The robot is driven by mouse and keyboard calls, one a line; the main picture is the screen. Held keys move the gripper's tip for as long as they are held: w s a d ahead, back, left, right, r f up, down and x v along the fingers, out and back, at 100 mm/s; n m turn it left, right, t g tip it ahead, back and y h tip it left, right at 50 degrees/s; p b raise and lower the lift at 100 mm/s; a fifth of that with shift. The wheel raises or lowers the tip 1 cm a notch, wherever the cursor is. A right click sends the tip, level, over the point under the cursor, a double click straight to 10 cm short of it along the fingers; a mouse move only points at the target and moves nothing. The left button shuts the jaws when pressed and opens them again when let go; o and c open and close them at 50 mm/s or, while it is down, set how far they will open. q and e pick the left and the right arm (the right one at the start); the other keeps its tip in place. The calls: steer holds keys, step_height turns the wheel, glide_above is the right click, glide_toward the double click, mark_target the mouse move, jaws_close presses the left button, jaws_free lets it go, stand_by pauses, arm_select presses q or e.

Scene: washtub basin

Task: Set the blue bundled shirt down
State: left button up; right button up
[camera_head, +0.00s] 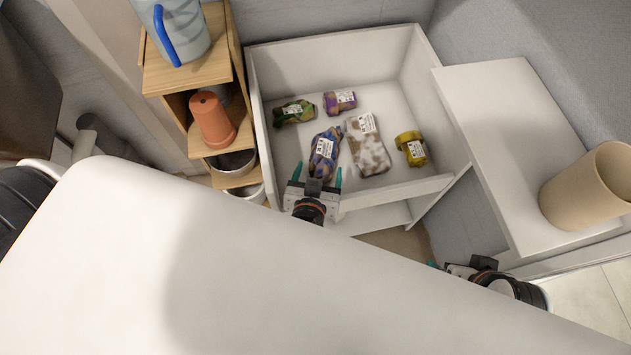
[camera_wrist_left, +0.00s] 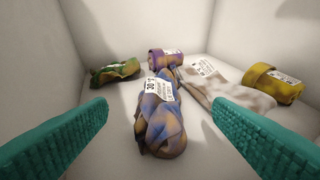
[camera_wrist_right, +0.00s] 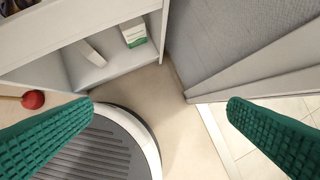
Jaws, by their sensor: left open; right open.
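The blue bundled shirt (camera_head: 325,147), blue with brown patches and a white label, lies in the white basin (camera_head: 335,57), near its front wall. In the left wrist view the shirt (camera_wrist_left: 160,122) lies beyond and between the fingertips, apart from both fingers. My left gripper (camera_head: 317,176) is open and empty at the basin's front edge, with its teal fingers pointing toward the shirt. My right gripper (camera_head: 450,268) is outside the basin at the lower right; its wrist view shows the fingers (camera_wrist_right: 160,112) spread apart with nothing between them.
Also in the basin are a green bundle (camera_head: 294,113), a purple bundle (camera_head: 340,101), a brown-and-white bundle (camera_head: 369,148) and a yellow bundle (camera_head: 410,148). A wooden shelf (camera_head: 190,75) stands left. A tan cylinder (camera_head: 590,187) sits on the white counter (camera_head: 510,130) at right.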

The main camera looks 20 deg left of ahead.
arm_select(q)
steer(key=v, duration=0.4)
steer(key=shift+s+r, duration=0.1)
arm_select(e)
steer(key=shift+w+a+r+t, duration=0.15)
steer(key=shift+w+t, duration=0.25)
steer(key=shift+w, duration=0.2)
steer(key=shift+w+r, duration=0.1)
steer(key=shift+w, duration=0.05)
